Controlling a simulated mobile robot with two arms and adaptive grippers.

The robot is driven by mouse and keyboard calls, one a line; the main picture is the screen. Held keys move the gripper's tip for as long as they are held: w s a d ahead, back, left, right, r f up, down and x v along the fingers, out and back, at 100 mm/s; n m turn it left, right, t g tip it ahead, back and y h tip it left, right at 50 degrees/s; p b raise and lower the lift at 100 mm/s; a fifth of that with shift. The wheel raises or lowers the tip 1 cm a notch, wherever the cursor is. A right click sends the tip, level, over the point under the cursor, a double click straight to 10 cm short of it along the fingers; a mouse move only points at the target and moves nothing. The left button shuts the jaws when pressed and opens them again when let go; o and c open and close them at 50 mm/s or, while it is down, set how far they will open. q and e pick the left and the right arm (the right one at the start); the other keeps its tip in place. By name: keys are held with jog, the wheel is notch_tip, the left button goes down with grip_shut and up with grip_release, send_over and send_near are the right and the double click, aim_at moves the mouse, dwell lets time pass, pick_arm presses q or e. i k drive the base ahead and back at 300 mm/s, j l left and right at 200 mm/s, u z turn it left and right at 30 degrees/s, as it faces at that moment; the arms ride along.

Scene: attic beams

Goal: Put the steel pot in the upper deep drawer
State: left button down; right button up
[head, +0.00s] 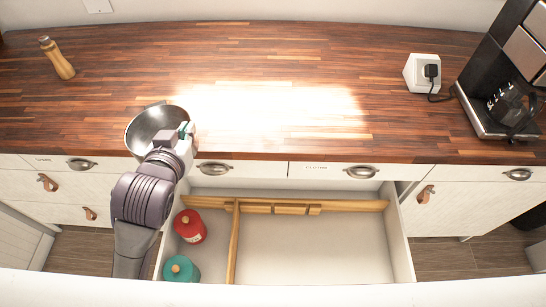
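The steel pot (146,127), a round shiny vessel, stands on the wooden counter near its front edge, left of centre in the head view. My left gripper (186,132) is at the pot's right front side, and my wrist covers part of the pot. I cannot tell whether the fingers hold its rim, or whether they are open or shut. The deep drawer (401,240) is pulled out below the counter, with wooden dividers (233,245) inside. Its large right compartment is empty. My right gripper is not in view.
A red canister (189,226) and a teal canister (181,270) stand in the drawer's left compartment. A wooden mill (57,58) is at the counter's back left. A white socket block (421,73) and a coffee machine (500,80) are at the right. The counter's middle is clear.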

aim_at(318, 258)
jog(key=z, duration=0.4)
jog(key=j+z, duration=0.1)
jog(key=z, duration=0.3)
jog(key=k+z, duration=0.1)
jog(key=z, duration=0.75)
jog(key=k+j+z, duration=0.1)
jog(key=k, duration=0.55)
jog(key=j, duration=0.05)
